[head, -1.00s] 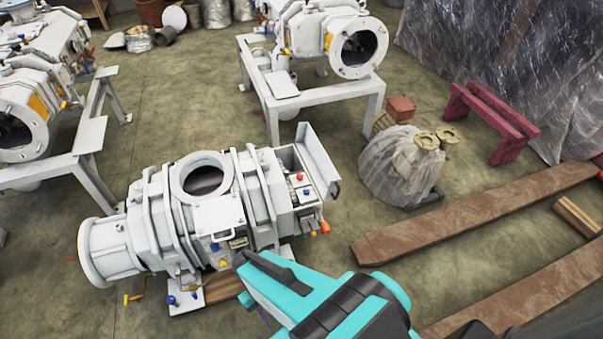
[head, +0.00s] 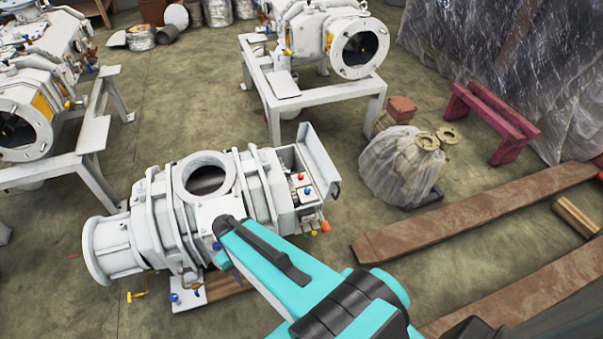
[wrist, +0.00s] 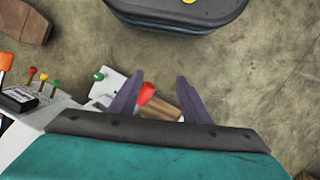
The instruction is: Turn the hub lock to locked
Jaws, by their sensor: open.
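The white screw vacuum pump (head: 105,245) lies on the floor at lower left in the head view. Colored knobs sit on it, including an orange one (head: 325,227) and a blue one (head: 217,246). I cannot tell which part is the hub lock. My teal arm crosses the pump's front side and hides part of it. In the wrist view my gripper (wrist: 157,97) is open, with two dark purple fingers apart. A red knob (wrist: 147,92) shows between them, nearer the left finger; contact cannot be told. A green knob (wrist: 98,76) is left of the fingers.
Another white pump (head: 300,35) stands on a frame (head: 330,105) behind. A plastic-wrapped object (head: 390,170) stands to the right. Open floor lies between the pump and the frames.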

